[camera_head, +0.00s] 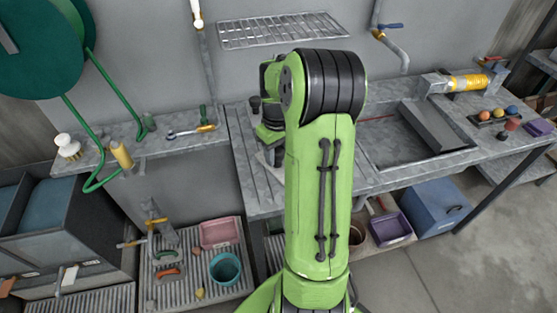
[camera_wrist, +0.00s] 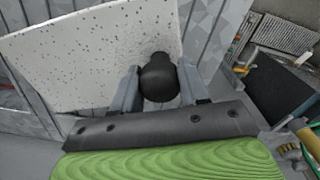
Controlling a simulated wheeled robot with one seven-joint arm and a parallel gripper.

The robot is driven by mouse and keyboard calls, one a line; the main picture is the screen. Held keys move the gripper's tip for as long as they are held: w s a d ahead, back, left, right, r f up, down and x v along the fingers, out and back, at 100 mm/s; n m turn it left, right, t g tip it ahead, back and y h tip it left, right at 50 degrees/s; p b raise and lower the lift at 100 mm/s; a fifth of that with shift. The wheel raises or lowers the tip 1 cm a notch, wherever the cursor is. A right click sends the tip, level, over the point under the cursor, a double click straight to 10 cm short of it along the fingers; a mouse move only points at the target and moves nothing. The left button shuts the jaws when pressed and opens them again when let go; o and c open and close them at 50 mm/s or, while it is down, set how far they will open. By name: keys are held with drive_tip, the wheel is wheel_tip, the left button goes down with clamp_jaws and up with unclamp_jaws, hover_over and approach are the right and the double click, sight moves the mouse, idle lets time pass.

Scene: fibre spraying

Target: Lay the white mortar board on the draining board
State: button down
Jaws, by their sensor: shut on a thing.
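The white mortar board (camera_wrist: 75,62) is a pale, dark-speckled flat plate with a black knob handle (camera_wrist: 158,78). My gripper (camera_wrist: 160,88) has a finger on each side of the knob and is shut on it. The ribbed grey draining board (camera_head: 241,150) is the left part of the sink unit; its ridges (camera_wrist: 205,35) show beside the plate in the wrist view. In the head view my arm hides most of the plate and the gripper. I cannot tell whether the plate touches the draining board or is just above it.
The sink basin (camera_head: 400,150) lies right of my arm. A wire rack (camera_head: 280,30) is on the wall above. A shelf (camera_head: 150,148) at left carries small tools and a white-topped bottle (camera_head: 67,146). A teal bucket (camera_head: 225,268) and pink tub (camera_head: 220,233) stand below.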

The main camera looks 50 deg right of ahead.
wheel_tip(320, 180, down, 2)
drive_tip(key=shift+f, duration=0.2)
drive_tip(key=shift+r, duration=0.1)
drive_tip(key=c, duration=0.6)
unclamp_jaws()
